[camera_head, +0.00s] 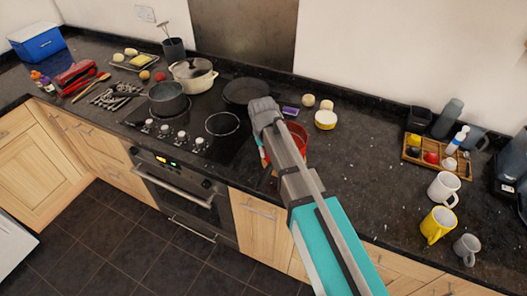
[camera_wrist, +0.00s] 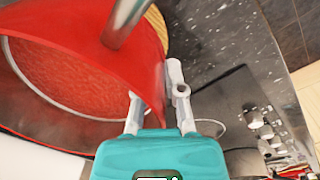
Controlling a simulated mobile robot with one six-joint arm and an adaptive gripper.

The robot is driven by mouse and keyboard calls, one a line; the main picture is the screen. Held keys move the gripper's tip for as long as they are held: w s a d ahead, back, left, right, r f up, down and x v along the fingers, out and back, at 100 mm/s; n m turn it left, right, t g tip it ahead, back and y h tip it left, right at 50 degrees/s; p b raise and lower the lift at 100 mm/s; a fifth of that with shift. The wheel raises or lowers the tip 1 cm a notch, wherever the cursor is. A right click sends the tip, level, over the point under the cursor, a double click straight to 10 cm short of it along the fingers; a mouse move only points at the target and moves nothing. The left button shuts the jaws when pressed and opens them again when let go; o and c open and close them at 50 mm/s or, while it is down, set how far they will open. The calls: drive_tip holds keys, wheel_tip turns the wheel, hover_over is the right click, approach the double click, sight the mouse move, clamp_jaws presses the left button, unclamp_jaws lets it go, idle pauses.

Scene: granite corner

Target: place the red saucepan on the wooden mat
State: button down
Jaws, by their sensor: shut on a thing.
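The red saucepan (camera_head: 301,146) is on the right of the hob in the head view, partly hidden behind my arm. In the wrist view the saucepan (camera_wrist: 148,62) fills the upper left, with a grey metal bar, probably its handle, crossing its rim. My gripper (camera_wrist: 158,105) has one finger on each side of the saucepan's wall and is shut on it near the rim. A strip of the wooden mat (camera_wrist: 161,28) shows beyond the saucepan in the wrist view. I cannot tell whether the saucepan touches the mat or hangs above it.
A black frying pan (camera_head: 246,91), a cream pot (camera_head: 193,82) and a grey pot (camera_head: 168,102) stand on or by the hob. Mugs (camera_head: 438,224) stand at right; the counter between is clear.

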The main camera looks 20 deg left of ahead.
drive_tip(key=shift+w+d+f+b, duration=0.1)
drive_tip(key=shift+w+f+b, duration=0.35)
drive_tip(key=shift+f+b, duration=1.45)
drive_tip(key=shift+f, duration=0.1)
drive_tip(key=c, duration=0.7)
unclamp_jaws()
drive_tip(key=shift+s, duration=0.1)
drive_tip(key=r+p, duration=1.2)
drive_tip(key=shift+s+a, duration=0.2)
drive_tip(key=shift+a, duration=0.05)
